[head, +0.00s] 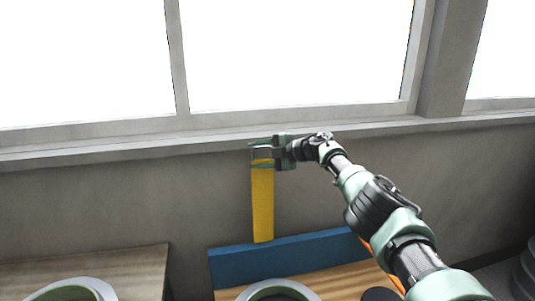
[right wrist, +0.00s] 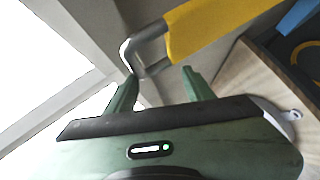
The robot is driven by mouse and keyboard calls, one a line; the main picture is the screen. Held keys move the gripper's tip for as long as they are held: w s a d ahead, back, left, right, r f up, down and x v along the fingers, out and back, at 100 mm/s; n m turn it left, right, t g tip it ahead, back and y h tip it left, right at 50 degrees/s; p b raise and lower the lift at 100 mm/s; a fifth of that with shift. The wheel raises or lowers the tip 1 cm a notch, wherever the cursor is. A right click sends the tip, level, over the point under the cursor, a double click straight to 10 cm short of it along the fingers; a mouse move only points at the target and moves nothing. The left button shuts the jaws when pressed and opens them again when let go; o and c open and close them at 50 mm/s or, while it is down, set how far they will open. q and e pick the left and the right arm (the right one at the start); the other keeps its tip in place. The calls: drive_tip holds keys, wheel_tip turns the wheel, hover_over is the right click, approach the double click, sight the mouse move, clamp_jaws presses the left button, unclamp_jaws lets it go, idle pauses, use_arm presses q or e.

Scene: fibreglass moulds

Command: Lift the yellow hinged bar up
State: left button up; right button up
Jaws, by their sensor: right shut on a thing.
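The yellow hinged bar (head: 262,205) stands upright, its lower end at a blue beam (head: 285,258) on a wooden surface. In the right wrist view the yellow bar (right wrist: 205,28) has a grey bent handle (right wrist: 152,52) at its end. My right gripper (head: 260,154) is at the top of the bar, just below the window sill. In the right wrist view my right gripper (right wrist: 158,76) has its fingers on either side of the handle and is shut on it. The hinge itself is not clear to see. My left gripper is not in view.
A grey wall (head: 130,205) and a window sill (head: 330,131) stand close behind the bar. A wooden table top (head: 120,266) is at the lower left. A dark round thing (head: 525,270) is at the right edge. The space left of the bar is clear.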

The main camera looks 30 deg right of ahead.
drive_tip(key=v, duration=0.7)
drive_tip(key=shift+s+p, duration=0.35)
drive_tip(key=shift+p, duration=0.1)
drive_tip(key=shift+d, duration=0.25)
